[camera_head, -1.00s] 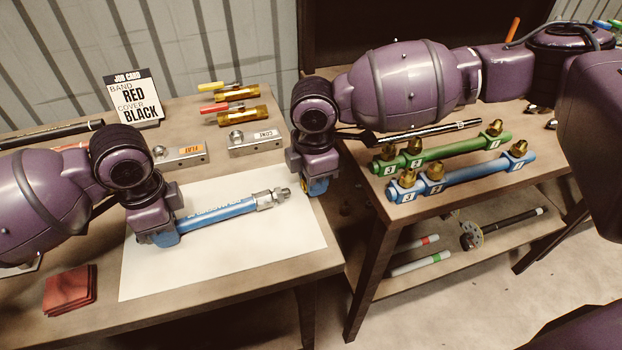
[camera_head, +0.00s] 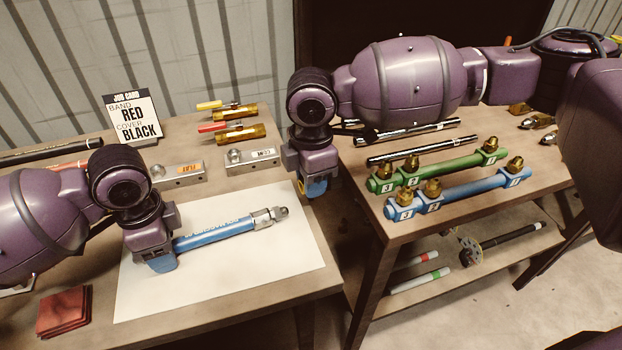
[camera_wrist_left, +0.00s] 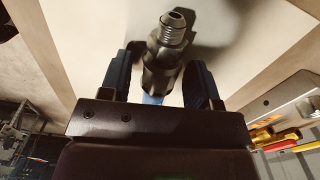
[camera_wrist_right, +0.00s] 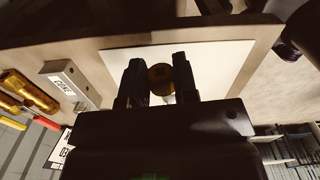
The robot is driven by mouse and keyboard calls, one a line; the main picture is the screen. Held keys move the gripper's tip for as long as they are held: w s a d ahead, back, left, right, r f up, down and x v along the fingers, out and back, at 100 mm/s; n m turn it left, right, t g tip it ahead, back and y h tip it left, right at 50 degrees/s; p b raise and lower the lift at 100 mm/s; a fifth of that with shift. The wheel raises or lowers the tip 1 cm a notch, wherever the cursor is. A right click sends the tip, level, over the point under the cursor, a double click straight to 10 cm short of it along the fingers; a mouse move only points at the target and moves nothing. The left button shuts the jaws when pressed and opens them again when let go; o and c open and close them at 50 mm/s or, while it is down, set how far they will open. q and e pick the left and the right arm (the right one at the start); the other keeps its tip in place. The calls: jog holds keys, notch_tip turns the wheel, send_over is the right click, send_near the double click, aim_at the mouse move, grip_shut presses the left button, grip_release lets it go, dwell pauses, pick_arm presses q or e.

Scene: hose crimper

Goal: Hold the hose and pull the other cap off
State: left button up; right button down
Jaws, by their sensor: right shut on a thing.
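The blue hose (camera_head: 215,235) lies over the white sheet with a silver fitting (camera_head: 265,217) at its right end. No cap shows on that end. My left gripper (camera_head: 162,262) straddles the hose near its left end. In the left wrist view, the left-end fitting (camera_wrist_left: 165,50) has bare threads and an open bore between my left gripper's fingers (camera_wrist_left: 157,85); whether they press on the hose is unclear. My right gripper (camera_head: 312,190) is shut on a brass-yellow cap (camera_wrist_right: 160,77), held in the air right of the hose end and apart from it.
The job card (camera_head: 132,117), two valves (camera_head: 232,123) and two metal blocks (camera_head: 178,172) stand behind the sheet (camera_head: 275,275). Red cloths (camera_head: 63,312) lie front left. Green (camera_head: 440,170) and blue (camera_head: 465,192) fitting racks are on the right table, across a gap.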

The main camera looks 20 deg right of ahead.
pick_arm(q)
jog(key=shift+o, duration=0.4)
notch_tip(320, 180, up, 12)
dwell(0.5)
jog(key=shift+s, duration=0.15)
pick_arm(e)
jog(key=shift+s+f, duration=0.1)
jog(key=shift+s, duration=0.05)
